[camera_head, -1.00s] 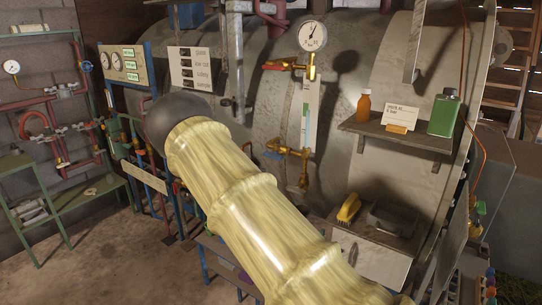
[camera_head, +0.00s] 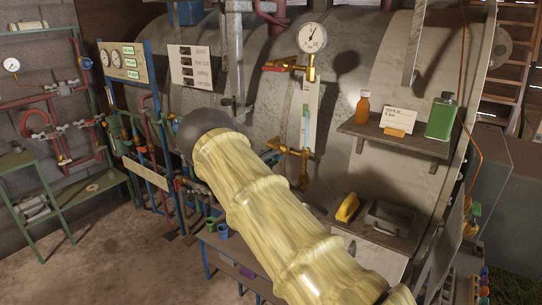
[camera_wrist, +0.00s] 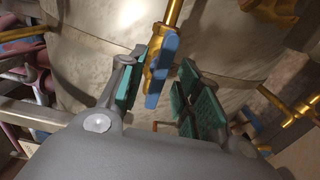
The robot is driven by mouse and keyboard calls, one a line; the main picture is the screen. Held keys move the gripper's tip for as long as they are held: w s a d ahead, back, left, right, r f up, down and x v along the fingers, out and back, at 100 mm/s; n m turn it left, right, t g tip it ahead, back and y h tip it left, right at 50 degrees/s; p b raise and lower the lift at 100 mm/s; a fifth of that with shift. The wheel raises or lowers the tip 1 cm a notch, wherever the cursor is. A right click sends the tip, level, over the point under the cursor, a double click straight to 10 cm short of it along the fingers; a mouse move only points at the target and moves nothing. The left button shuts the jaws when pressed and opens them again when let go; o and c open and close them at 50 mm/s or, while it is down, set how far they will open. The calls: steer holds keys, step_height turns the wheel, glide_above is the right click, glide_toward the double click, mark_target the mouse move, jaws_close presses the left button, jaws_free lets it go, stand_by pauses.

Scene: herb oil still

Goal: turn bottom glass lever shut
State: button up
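In the head view, the sight glass (camera_head: 306,112) is a narrow upright strip on the big drum. A brass fitting at its lower end, the bottom valve (camera_head: 291,152), has a small blue lever (camera_head: 270,157) at its left, close to my arm's edge. In the wrist view, my gripper (camera_wrist: 160,95) is open, with green-padded fingers on both sides of a blue lever (camera_wrist: 162,70) on a brass stem. The lever lies between the pads, and a gap shows on its right. I cannot tell for certain whether it is the bottom one. My arm hides the gripper in the head view.
A red-handled brass valve (camera_head: 290,67) and a pressure gauge (camera_head: 312,38) sit above. A shelf (camera_head: 392,137) with bottles and a lower ledge (camera_head: 375,228) stand right. Other brass fittings (camera_wrist: 298,112) crowd the wrist view's right. Open floor lies at left.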

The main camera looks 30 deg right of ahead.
steer(key=shift+w+d, duration=0.15)
steer(key=shift+d, duration=0.2)
jaws_close()
steer(key=shift+f+m+b, duration=0.2)
steer(key=shift+m+b, duration=0.1)
steer(key=shift+b, duration=0.25)
steer(key=shift+m+b, duration=7.1)
steer(key=shift+m, duration=1.6)
